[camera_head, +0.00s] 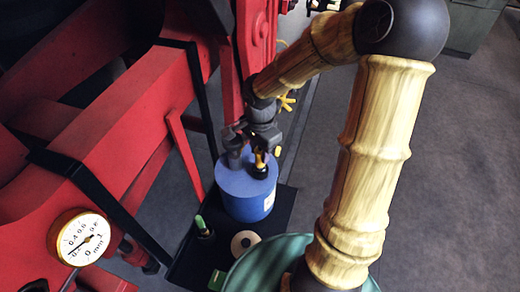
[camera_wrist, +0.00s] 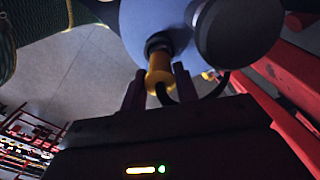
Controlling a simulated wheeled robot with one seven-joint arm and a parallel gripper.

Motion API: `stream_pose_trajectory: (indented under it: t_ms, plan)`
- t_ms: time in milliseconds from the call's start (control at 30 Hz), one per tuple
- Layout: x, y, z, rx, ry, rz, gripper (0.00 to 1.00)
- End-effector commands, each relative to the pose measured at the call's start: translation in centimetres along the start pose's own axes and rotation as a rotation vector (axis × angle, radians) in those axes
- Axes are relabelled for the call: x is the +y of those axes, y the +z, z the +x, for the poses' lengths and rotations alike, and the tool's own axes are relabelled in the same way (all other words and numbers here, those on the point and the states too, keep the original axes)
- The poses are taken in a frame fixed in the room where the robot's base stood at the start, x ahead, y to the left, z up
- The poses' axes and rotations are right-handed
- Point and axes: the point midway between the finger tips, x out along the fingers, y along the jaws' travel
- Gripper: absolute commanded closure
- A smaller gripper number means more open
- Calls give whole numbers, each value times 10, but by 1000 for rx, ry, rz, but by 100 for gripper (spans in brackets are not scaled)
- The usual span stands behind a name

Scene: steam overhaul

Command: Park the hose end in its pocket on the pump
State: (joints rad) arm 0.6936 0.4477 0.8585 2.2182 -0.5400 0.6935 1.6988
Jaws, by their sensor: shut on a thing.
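The pump is a blue cylinder (camera_head: 246,195) standing on a dark tray; its blue top (camera_wrist: 150,15) fills the upper middle of the wrist view. A dark grey round part (camera_wrist: 238,30) rises beside it. My gripper (camera_head: 262,150) is above the pump's top. In the wrist view my gripper (camera_wrist: 160,84) is shut on the yellow hose end (camera_wrist: 158,66), one finger on each side. The hose end points at the pump's top, with a black ring (camera_wrist: 158,45) at its tip. Whether it is in the pocket or just over it, I cannot tell. The black hose (camera_wrist: 212,90) curves off right.
Red machine frame beams (camera_head: 130,120) stand close at the left. A dial gauge (camera_head: 78,238) is at lower left. The dark tray (camera_head: 185,268) also holds a green-tipped tool (camera_head: 203,228) and a pale disc (camera_head: 244,243). Grey floor (camera_head: 450,170) is clear at right.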

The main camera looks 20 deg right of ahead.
Motion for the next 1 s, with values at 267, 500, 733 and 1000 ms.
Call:
stream_pose_trajectory:
  t_ms: [267, 500, 733, 1000]
  plan:
    - [0, 0, 8, 0, -1, -2, 100]
    - [0, 0, 14, 0, 0, 0, 100]
    - [0, 0, 19, 1, -1, 0, 100]
    - [0, 0, 18, 0, 0, -1, 44]
